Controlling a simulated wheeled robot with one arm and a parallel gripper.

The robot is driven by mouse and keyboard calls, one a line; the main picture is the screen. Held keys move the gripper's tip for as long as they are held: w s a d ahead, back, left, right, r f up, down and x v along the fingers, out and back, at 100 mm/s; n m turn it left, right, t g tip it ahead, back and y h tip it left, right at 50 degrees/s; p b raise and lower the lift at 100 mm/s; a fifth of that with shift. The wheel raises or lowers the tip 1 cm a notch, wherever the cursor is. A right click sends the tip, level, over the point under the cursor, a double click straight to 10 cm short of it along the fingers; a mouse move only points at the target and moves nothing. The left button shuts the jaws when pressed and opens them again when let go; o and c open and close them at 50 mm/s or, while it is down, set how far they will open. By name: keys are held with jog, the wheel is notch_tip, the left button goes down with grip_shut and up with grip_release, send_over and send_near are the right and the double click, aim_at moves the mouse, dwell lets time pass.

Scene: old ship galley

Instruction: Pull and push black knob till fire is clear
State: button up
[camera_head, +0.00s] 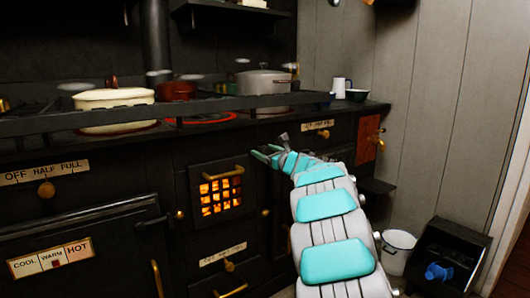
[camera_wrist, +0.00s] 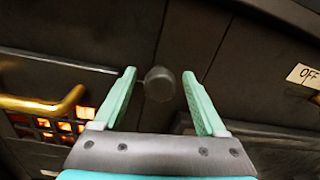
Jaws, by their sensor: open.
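The black knob (camera_wrist: 159,84) shows in the wrist view as a round dark end on the stove front. It sits between the two teal fingers of my gripper (camera_wrist: 160,90), with a gap on each side. My gripper is open and does not touch the knob. In the head view my gripper (camera_head: 268,155) is at the stove front, right of and above the firebox door; the knob cannot be made out there. The fire glows orange behind the grate (camera_head: 221,196) of the firebox door, and it also shows in the wrist view (camera_wrist: 66,127).
A brass handle (camera_head: 223,173) crosses the firebox door. A rail (camera_head: 200,107) runs along the stove's front edge, with a cream pot (camera_head: 113,98) and a grey pot (camera_head: 264,82) behind it. A white bucket (camera_head: 397,250) and black bin (camera_head: 452,255) stand at the lower right.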

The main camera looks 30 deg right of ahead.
jog(key=shift+c, duration=0.4)
grip_shut()
dwell(0.9)
